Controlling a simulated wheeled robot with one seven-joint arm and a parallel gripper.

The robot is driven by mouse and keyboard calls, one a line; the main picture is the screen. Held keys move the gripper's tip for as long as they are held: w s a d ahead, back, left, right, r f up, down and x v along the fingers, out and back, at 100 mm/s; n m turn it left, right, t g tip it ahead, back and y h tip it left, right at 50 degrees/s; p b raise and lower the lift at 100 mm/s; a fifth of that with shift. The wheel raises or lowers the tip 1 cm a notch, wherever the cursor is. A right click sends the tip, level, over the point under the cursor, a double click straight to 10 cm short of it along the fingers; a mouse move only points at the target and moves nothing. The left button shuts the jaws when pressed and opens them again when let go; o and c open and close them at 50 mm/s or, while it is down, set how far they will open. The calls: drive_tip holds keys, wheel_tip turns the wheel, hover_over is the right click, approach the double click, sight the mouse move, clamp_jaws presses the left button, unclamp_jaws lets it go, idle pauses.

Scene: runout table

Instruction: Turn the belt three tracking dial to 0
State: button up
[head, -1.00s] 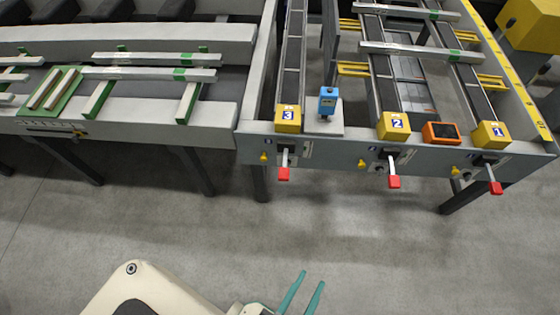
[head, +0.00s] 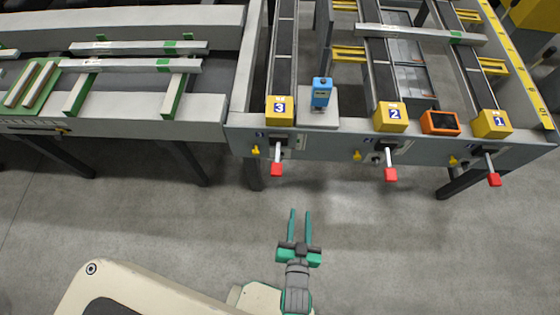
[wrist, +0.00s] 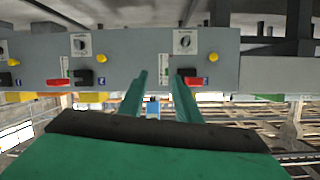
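The belt three tracking dial (wrist: 184,40) shows in the wrist view, where the panel appears upside down, as a round knob on a white scale plate; its reading is too small to make out. In the head view it is mostly lost behind the belt three lever (head: 277,160). The yellow box marked 3 (head: 280,110) stands above it on the table edge. My gripper (head: 300,212) is open and empty, in front of the panel and apart from it. In the wrist view its two teal fingers (wrist: 160,76) point toward the panel, just left of the dial.
Red-tipped levers for belt two (head: 390,165) and belt one (head: 490,170) stick out of the panel. A yellow knob (head: 255,150) sits left of the belt three lever. A blue device (head: 321,92) and an orange box (head: 440,122) stand above. The floor before the table is clear.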

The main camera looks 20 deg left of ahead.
drive_tip(key=w+a+f, duration=0.3)
drive_tip(key=w+a, duration=0.1)
drive_tip(key=w, duration=0.3)
drive_tip(key=w+a+f+g+y, duration=0.1)
drive_tip(key=w+a+f, duration=0.3)
drive_tip(key=w, duration=0.4)
drive_tip(key=w+a+f+y, duration=0.1)
drive_tip(key=w+a+f, duration=0.3)
drive_tip(key=w+a, duration=0.2)
drive_tip(key=shift+w+a+m, duration=0.2)
drive_tip(key=shift+w+m, duration=0.1)
drive_tip(key=shift+w, duration=0.4)
drive_tip(key=shift+f, duration=0.1)
clamp_jaws()
